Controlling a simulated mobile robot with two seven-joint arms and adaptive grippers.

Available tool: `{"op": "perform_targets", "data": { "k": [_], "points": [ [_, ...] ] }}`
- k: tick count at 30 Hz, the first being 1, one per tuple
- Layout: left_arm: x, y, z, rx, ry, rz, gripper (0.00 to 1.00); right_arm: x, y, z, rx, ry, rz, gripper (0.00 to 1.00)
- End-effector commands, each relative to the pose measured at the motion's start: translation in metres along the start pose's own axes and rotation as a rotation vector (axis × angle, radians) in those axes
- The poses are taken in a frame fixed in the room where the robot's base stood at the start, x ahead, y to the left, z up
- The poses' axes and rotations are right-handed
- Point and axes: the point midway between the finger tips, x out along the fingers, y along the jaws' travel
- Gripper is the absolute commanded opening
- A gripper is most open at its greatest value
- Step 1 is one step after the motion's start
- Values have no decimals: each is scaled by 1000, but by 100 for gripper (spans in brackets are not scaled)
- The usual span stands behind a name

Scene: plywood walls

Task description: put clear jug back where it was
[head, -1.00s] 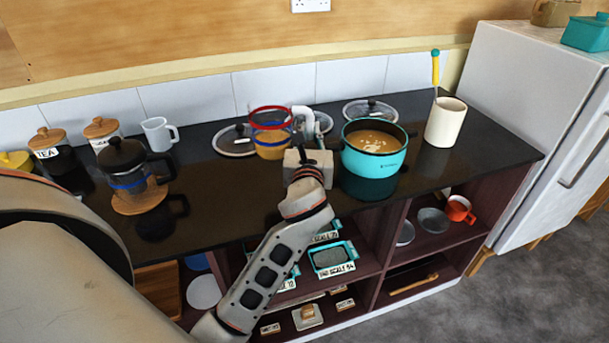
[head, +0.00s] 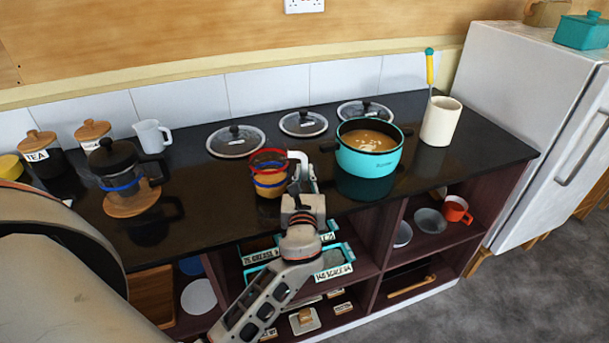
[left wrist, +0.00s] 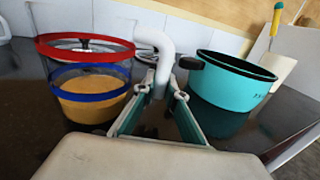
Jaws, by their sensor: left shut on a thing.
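The clear jug (head: 270,180) has a red rim, a blue band, a white handle and orange-brown contents. It is upright over the front part of the dark counter, left of the teal pot (head: 368,160). My left gripper (head: 303,178) is shut on the jug's white handle, at the jug's right side. In the left wrist view the jug (left wrist: 92,85) is left of the fingers (left wrist: 158,100), with the handle between them. I cannot tell whether its base touches the counter. My right gripper is not in view.
Three glass lids (head: 236,140) lie along the back of the counter (head: 215,185). A French press (head: 118,168), a white mug (head: 152,136) and canisters stand at left. A cream utensil pot (head: 440,121) stands at right. Shelves below hold trays and bowls.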

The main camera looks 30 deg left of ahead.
Motion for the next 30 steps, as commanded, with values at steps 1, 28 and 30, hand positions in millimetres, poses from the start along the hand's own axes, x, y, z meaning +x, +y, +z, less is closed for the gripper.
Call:
{"op": "perform_targets", "data": {
  "k": [1,28,30],
  "points": [
    [0,0,2,1,-3,0,0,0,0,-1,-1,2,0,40],
    [-18,-1,0,-2,2,-3,28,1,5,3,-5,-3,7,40],
    [-31,0,-1,-2,2,-2,28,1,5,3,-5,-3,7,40]
  ]
}}
